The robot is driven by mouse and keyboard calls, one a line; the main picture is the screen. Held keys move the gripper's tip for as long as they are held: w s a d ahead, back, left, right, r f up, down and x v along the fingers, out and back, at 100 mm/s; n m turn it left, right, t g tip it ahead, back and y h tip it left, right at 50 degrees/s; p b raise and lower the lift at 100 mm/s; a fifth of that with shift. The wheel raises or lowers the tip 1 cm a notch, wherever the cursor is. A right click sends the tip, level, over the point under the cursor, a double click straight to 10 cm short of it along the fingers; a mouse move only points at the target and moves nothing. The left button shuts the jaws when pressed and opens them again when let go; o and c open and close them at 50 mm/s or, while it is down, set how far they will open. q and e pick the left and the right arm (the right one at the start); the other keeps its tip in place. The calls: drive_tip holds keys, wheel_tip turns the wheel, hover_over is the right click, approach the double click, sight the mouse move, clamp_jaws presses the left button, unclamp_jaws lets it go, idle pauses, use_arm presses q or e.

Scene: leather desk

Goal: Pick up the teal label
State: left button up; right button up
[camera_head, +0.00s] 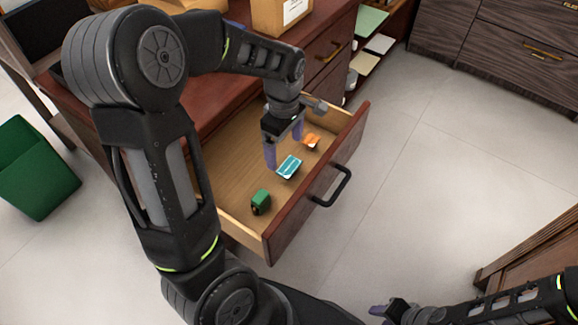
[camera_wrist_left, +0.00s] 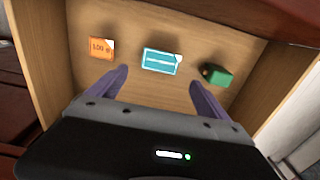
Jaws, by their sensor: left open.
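The teal label (camera_head: 289,167) is a small flat card with white markings, lying on the floor of the open wooden drawer (camera_head: 225,149). My left gripper (camera_head: 284,154) is inside the drawer's opening, above and close to the label. Its purple fingers are apart with nothing between them. In the left wrist view the label (camera_wrist_left: 162,61) lies ahead of the gap between the open fingers (camera_wrist_left: 160,92). My right gripper (camera_head: 380,309) shows only in part at the bottom of the head view; its jaw state is unclear.
An orange label (camera_head: 312,141) and a green block-like item (camera_head: 261,201) lie in the drawer on either side of the teal label. The drawer front (camera_head: 318,185) with its black handle (camera_head: 333,187) and the side walls surround them. A cardboard box (camera_head: 279,16) stands on the desk.

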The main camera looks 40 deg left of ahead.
sight(286, 165)
use_arm(q)
drive_tip(key=shift+d+f+b, duration=0.15)
drive_tip(key=shift+f+b, duration=0.45)
drive_tip(key=shift+f, duration=2)
drive_tip(key=shift+f, duration=0.25)
drive_tip(key=c, duration=1.4)
wheel_tip(286, 165, up, 11)
drive_tip(key=p, duration=0.2)
drive_tip(key=shift+f, duration=0.2)
